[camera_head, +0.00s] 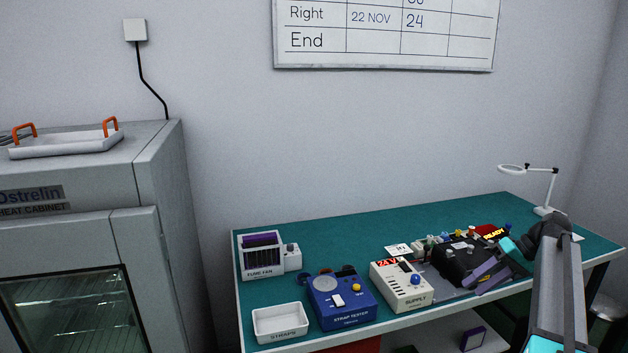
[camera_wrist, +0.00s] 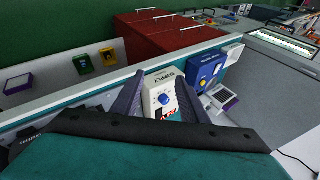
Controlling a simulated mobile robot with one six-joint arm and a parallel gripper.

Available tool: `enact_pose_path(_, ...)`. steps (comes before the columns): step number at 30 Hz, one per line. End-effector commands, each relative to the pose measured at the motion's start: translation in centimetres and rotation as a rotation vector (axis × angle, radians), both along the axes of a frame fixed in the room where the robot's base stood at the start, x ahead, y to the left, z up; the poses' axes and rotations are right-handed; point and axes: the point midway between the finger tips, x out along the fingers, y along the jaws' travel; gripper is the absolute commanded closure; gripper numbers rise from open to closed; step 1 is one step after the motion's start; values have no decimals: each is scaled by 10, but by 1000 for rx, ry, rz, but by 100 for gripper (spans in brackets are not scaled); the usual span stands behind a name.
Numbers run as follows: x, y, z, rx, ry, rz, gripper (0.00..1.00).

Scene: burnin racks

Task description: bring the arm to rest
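My gripper (camera_head: 484,277) is at the right part of the green-topped bench (camera_head: 330,237) in the head view, beside the white supply box (camera_head: 402,287). In the wrist view my gripper (camera_wrist: 160,82) shows two grey-purple fingers spread apart, with a gap between them. The supply box (camera_wrist: 163,92) with its blue knob shows through that gap. I see nothing held between the fingers. How high the gripper is above the bench is hard to tell. My arm comes up from the lower right of the head view and bends above the bench.
The blue strap tester (camera_head: 341,301), white straps tray (camera_head: 280,323) and fume fan (camera_head: 262,257) stand on the bench's left. A magnifier lamp (camera_head: 547,190) is at the back right. The heat cabinet (camera_head: 75,190) stands left. Red drawers (camera_wrist: 165,48) show in the wrist view.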

Motion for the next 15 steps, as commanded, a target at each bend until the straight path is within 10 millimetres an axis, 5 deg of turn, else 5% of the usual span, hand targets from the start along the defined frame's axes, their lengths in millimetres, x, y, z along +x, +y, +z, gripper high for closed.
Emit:
enact_pose_path(7,4,53,-59,43,69,67,60)
enact_pose_path(15,-12,124,-143,72,182,148,60)
